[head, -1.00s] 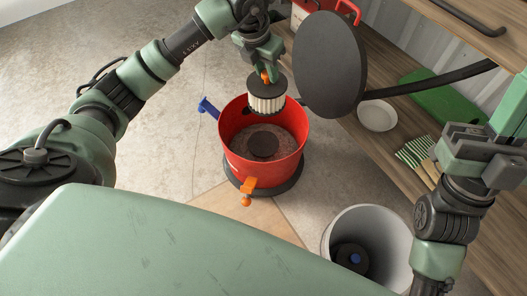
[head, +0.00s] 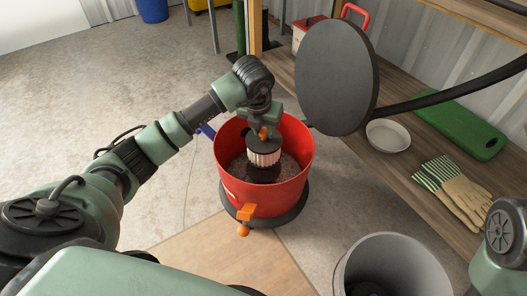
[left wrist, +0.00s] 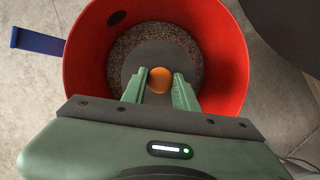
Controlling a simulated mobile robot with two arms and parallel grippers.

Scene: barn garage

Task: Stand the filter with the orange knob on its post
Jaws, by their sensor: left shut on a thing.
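The filter (head: 264,158) has a pale pleated side, a dark round cap and an orange knob (left wrist: 160,80). My left gripper (head: 263,131) is shut on the knob and holds the filter upright inside the red canister (head: 262,198). In the left wrist view the two fingers (left wrist: 160,88) stand on either side of the knob, above the dark cap. A dark round part shows just under the filter, above speckled grey debris; I cannot tell whether the filter touches it. The post itself is hidden. My right gripper is out of view; only part of that arm shows at the right edge.
The canister's round dark lid (head: 337,75) stands raised at its right. A grey bucket (head: 395,262) with a dark thing inside stands at front right. The wooden bench holds a pale dish (head: 388,136), striped gloves (head: 450,190) and a green board (head: 455,123).

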